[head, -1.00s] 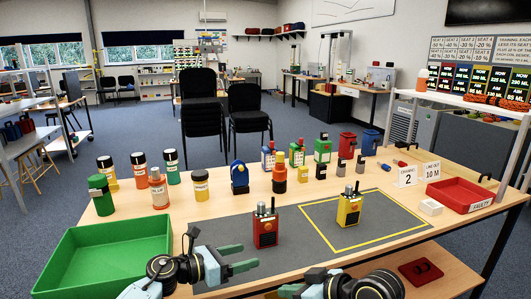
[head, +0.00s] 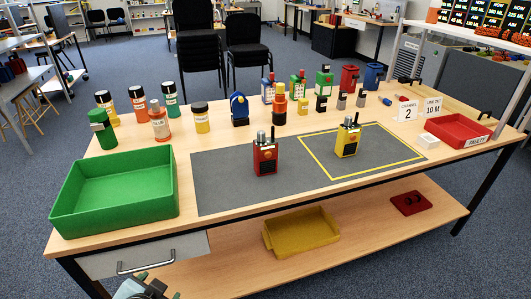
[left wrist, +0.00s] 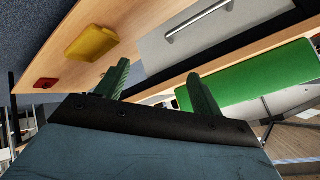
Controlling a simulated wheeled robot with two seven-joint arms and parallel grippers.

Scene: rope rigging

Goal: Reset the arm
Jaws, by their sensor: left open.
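My left gripper (left wrist: 158,68) is open and empty in the left wrist view, its two green fingers spread apart. In the head view only a bit of my left gripper (head: 158,284) shows at the bottom edge, below the tabletop and in front of the drawer. My right gripper is out of view. A red radio (head: 265,156) stands upright on the grey mat (head: 222,190). A yellow radio (head: 347,138) stands upright inside the yellow outlined area of the mat.
A green tray (head: 115,215) sits at the table's left front, a red tray (head: 458,130) at the right. Bottles and more radios line the back. A drawer (head: 150,255) is under the left front edge. A yellow tray (head: 300,232) lies on the lower shelf.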

